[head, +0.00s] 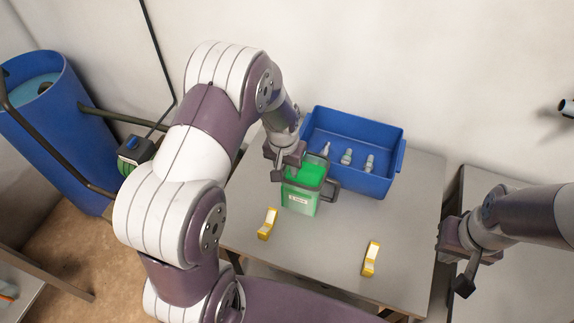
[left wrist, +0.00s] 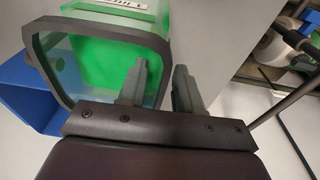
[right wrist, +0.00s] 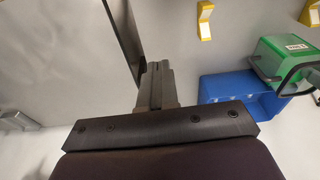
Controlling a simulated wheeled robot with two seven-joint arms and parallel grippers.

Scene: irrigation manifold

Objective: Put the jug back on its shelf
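The jug (head: 301,201), a clear-walled box shape with green contents and a white label, stands upright on the grey table. Its dark handle loop shows in the left wrist view (left wrist: 95,27) and the right wrist view (right wrist: 305,72). My left gripper (head: 283,172) is at the jug's upper left side. Its fingers (left wrist: 160,82) are apart, with one side of the handle loop seeming to pass between them; contact is unclear. My right gripper (head: 464,282) is off the table's right side, fingers close together (right wrist: 159,82) and empty. I cannot make out which surface is the jug's shelf.
A blue bin (head: 388,186) with several small bottles stands right behind the jug. Two yellow brackets (head: 267,225) (head: 371,259) sit toward the table's front (head: 325,245). A blue barrel (head: 52,125) stands at left. Another grey table (head: 480,190) is at right, past a gap.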

